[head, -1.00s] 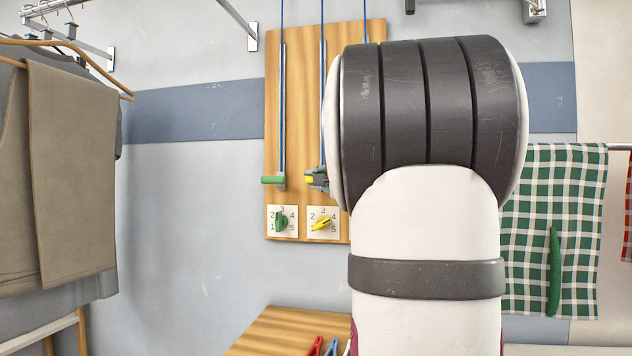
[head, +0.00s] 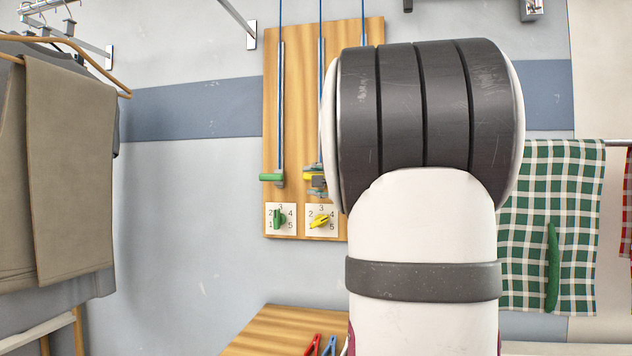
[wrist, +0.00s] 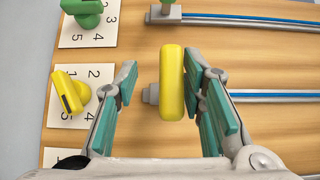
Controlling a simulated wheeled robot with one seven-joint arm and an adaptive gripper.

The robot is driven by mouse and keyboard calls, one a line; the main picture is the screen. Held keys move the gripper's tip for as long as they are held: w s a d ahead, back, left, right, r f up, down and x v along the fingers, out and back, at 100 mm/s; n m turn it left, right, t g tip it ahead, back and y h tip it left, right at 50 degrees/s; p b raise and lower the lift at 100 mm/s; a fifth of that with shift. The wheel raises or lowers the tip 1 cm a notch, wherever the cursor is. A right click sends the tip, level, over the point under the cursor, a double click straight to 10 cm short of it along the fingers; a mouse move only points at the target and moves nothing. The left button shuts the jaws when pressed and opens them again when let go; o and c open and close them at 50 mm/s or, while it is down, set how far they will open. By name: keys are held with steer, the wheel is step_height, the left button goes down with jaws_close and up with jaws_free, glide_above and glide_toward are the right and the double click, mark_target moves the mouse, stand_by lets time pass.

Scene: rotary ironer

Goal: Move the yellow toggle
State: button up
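The yellow toggle (wrist: 172,82) is a rounded bar on a grey stem, at the lower end of a slotted rail with a blue line. In the head view the yellow toggle (head: 313,177) shows beside my arm, partly covered by my gripper (head: 317,184). In the wrist view my gripper (wrist: 165,100) is open, with one teal-padded finger on each side of the toggle. The right finger is close to the bar; contact is unclear. A clear gap separates the left finger from the bar.
A yellow numbered dial (wrist: 70,94) lies left of the left finger. A green toggle (head: 271,177) and green dial (head: 278,219) sit beside them on the wooden board (head: 300,60). Trousers (head: 70,170) hang left. My arm hides the board's right part.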

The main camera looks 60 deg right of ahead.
steer(key=v, duration=1.2)
